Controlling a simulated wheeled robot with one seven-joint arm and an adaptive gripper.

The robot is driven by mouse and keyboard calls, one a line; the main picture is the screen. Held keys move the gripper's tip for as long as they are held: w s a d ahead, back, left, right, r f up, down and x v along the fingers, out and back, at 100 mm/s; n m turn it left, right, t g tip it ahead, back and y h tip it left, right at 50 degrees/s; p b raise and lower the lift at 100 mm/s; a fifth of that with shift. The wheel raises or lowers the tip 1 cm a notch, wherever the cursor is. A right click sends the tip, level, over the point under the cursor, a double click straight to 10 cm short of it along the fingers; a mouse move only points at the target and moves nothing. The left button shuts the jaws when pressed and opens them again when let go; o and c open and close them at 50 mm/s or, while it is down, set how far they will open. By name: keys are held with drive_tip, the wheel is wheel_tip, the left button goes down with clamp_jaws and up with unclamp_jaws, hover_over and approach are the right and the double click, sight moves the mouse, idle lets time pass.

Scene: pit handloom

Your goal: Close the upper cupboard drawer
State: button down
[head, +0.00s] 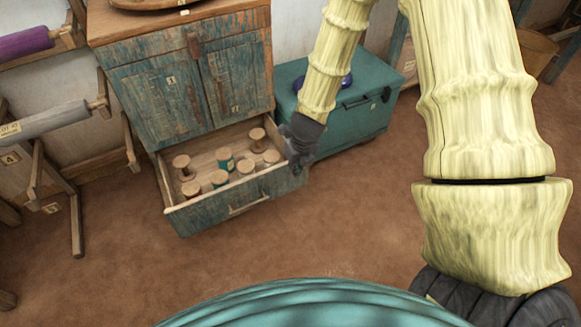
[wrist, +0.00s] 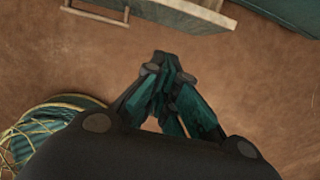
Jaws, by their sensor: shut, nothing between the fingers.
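The wooden cupboard (head: 165,90) with worn blue-green paint stands at the upper left in the head view. A drawer (head: 236,205) below its two doors is pulled well out, with several wooden spools inside. Its front and pale handle also show at the top of the wrist view (wrist: 198,12). A narrow band (head: 235,24) above the doors looks flush; I cannot tell whether it is a drawer front. My gripper (head: 301,168) is shut and empty, pointing down by the open drawer's right front corner. Whether it touches the drawer is unclear. The wrist view shows its fingertips together (wrist: 166,62).
A teal chest (head: 362,105) stands right of the cupboard, close behind my gripper. A rack with a purple roll (head: 25,43) and a grey roll (head: 45,120) is at the left. The brown floor before the drawer is clear.

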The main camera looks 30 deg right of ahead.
drive_tip(key=b, duration=0.2)
approach(286, 170)
drive_tip(key=s+a+f, duration=0.1)
drive_tip(key=s+f, duration=0.4)
drive_tip(key=w, duration=0.4)
drive_tip(key=shift+a+f+b, duration=0.1)
drive_tip(key=shift+a+b, duration=0.15)
drive_tip(key=shift+b, duration=0.1)
drive_tip(key=shift+w, duration=0.1)
